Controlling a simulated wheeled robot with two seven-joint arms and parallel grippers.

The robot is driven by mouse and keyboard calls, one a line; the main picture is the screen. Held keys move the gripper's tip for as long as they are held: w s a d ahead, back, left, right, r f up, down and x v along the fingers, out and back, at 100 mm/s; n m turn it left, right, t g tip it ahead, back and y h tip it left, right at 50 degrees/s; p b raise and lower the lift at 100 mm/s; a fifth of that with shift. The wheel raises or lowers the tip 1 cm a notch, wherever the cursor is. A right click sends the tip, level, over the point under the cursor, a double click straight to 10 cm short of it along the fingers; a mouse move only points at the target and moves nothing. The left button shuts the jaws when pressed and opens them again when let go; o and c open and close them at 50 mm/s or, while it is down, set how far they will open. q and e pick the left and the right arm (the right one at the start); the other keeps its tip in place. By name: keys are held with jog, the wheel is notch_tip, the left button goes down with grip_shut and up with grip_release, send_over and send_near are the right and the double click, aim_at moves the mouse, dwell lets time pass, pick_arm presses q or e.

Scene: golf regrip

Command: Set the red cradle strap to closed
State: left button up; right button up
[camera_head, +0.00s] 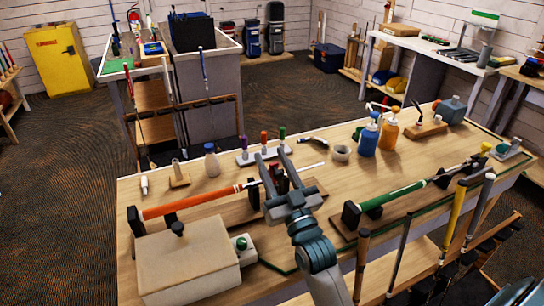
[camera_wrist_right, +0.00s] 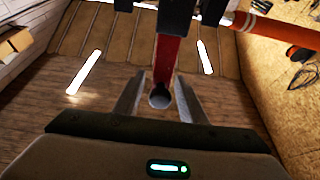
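My right gripper (camera_head: 272,156) is over the far end of the red-orange club (camera_head: 190,202), beside the dark cradle (camera_head: 255,196) that holds this club. Its two grey fingers are apart. In the right wrist view, the red strap (camera_wrist_right: 166,62) stands out from the black cradle parts (camera_wrist_right: 175,14) into the gap between the fingertips (camera_wrist_right: 158,88). A round grey end (camera_wrist_right: 158,97) shows on it. I cannot tell whether a finger touches it. The strap is not closed over the club. In the head view the fingers partly hide it. My left gripper is not in view.
A pale box (camera_head: 188,262) and a green-button device (camera_head: 244,250) sit in front. A green-gripped club (camera_head: 400,193) lies to the right. Bottles (camera_head: 369,138), a tape roll (camera_head: 341,153) and a screwdriver rack (camera_head: 262,154) stand behind. Upright clubs (camera_head: 455,215) line the front right edge.

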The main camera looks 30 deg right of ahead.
jog(key=shift+w+r, duration=0.1)
jog(key=shift+w, duration=0.2)
jog(key=shift+c, duration=0.7)
grip_shut()
